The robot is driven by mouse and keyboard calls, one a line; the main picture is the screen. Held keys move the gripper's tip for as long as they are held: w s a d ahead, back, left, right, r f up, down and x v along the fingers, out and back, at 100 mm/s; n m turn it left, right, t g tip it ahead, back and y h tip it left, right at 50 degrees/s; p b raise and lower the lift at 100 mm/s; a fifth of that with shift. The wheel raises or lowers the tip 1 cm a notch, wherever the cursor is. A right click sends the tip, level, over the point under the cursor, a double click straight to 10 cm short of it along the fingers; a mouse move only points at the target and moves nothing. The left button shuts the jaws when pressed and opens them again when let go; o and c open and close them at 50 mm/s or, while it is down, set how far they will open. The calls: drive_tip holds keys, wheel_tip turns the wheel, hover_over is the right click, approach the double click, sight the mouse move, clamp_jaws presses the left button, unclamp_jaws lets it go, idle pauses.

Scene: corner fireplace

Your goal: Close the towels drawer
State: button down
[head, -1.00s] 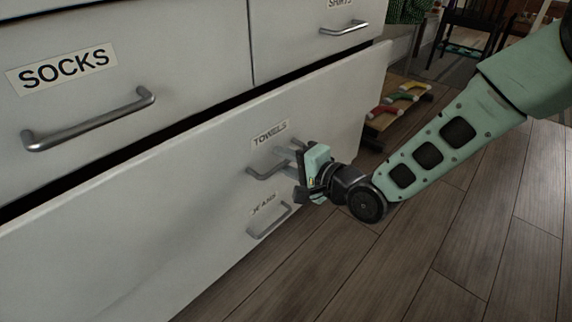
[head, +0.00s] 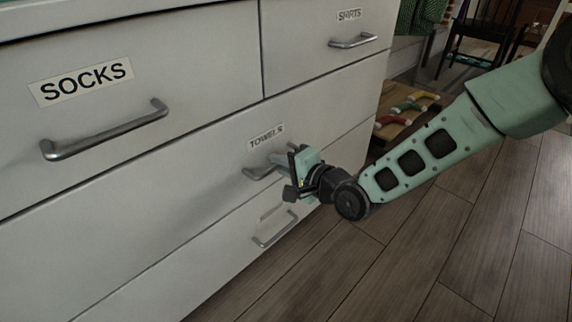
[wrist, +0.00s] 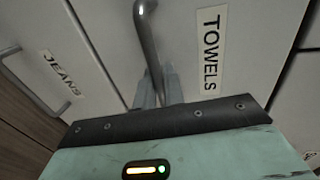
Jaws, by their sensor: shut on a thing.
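The towels drawer (head: 150,205) is the wide middle drawer of the white dresser, with a "TOWELS" label and a metal bar handle (head: 258,172). Its front lies about flush with the drawers above and below in the head view. My gripper (head: 282,163) is at the right part of this handle. In the wrist view its fingers (wrist: 160,88) are shut on the handle (wrist: 146,35), beside the "TOWELS" label (wrist: 210,50). The fingertips are partly hidden by the gripper's body in the head view.
The socks drawer (head: 120,170) and shirts drawer (head: 310,55) above look closed. The jeans drawer (head: 215,265) is below, its handle (head: 275,230) close under my gripper. A low wooden rack with colored items (head: 405,108) stands past the dresser's right end. The wooden floor (head: 440,240) is clear.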

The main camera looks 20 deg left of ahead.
drive_tip(key=shift+w+a, duration=0.1)
drive_tip(key=shift+a, duration=0.05)
drive_tip(key=c, duration=1.6)
unclamp_jaws()
drive_tip(key=shift+o, duration=0.2)
drive_tip(key=p+v, duration=0.7)
drive_tip(key=v, duration=1)
